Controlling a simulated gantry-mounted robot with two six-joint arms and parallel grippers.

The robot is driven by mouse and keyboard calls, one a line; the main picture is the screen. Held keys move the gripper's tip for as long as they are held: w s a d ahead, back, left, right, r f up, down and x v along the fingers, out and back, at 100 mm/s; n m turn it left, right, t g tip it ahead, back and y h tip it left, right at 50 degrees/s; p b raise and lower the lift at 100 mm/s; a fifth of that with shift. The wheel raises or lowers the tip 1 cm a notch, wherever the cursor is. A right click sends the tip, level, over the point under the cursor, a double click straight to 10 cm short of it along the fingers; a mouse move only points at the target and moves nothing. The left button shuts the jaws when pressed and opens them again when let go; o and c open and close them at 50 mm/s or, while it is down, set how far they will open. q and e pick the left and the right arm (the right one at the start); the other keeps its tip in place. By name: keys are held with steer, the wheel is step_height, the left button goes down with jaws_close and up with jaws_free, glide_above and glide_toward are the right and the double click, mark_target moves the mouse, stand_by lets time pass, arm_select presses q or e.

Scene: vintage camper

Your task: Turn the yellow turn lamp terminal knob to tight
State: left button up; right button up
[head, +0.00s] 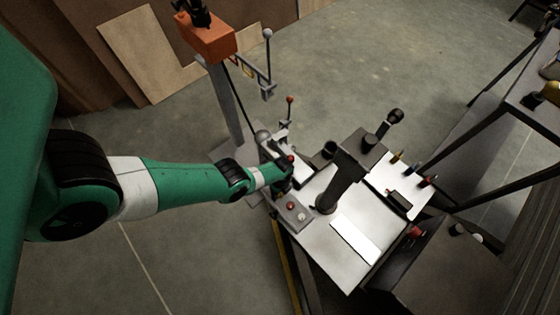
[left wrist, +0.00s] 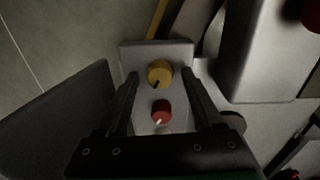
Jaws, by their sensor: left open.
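The yellow knob (left wrist: 160,72) sits on a pale grey terminal block in the left wrist view. It has a dark pointer mark aimed down and slightly left. My left gripper (left wrist: 160,76) is open, with its two dark fingers on either side of the yellow knob and gaps to it. In the head view my left gripper (head: 282,178) is over the left edge of the white bench top, and I cannot make out the yellow knob there. My right gripper is not in view.
A red knob (left wrist: 161,110) with a white pointer sits just below the yellow one, between the fingers. A large grey box (left wrist: 268,55) stands close on the right. In the head view, a black upright tool (head: 345,178) stands on the white bench top (head: 338,262).

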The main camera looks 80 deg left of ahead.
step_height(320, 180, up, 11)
steer(key=p, duration=1.1)
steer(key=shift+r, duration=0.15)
